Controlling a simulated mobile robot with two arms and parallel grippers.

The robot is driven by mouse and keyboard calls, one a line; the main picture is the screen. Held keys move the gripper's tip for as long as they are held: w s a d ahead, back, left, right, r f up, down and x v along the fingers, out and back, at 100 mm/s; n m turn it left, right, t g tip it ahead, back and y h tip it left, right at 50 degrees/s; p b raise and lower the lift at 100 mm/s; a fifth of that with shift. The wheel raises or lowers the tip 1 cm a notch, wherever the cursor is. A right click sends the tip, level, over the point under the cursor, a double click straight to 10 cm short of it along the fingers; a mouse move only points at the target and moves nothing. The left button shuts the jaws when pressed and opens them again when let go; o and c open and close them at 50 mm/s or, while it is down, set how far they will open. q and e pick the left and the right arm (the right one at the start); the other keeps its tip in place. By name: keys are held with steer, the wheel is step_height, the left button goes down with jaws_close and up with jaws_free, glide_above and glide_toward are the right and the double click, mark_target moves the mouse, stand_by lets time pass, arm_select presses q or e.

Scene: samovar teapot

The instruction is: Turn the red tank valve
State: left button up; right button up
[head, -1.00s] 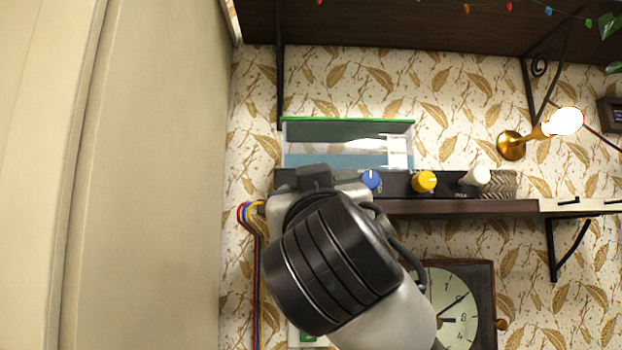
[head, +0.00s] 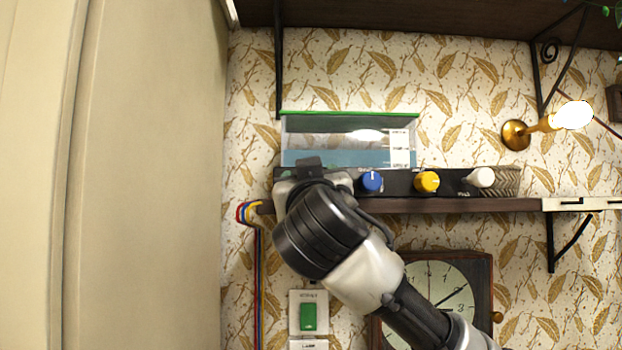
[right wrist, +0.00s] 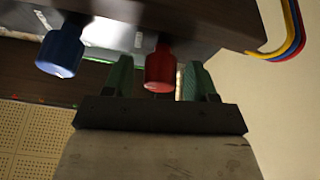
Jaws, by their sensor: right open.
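The red tank valve (right wrist: 160,68) is a red knob under the tank panel in the right wrist view. My right gripper (right wrist: 158,80) is open, with one green finger on each side of the red valve. I cannot tell if either finger touches it. In the head view my right arm reaches in from the lower right and hides the red valve at the left end of the dark panel (head: 400,183). My left gripper is not in view.
A blue knob (head: 371,182) sits beside the red valve and also shows in the right wrist view (right wrist: 61,50). A yellow knob (head: 427,182) and a white knob (head: 481,177) follow. The glass tank (head: 340,140) stands behind. Colored cables (head: 246,213) hang at the left shelf end.

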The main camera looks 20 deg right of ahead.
steer(key=c, duration=0.9)
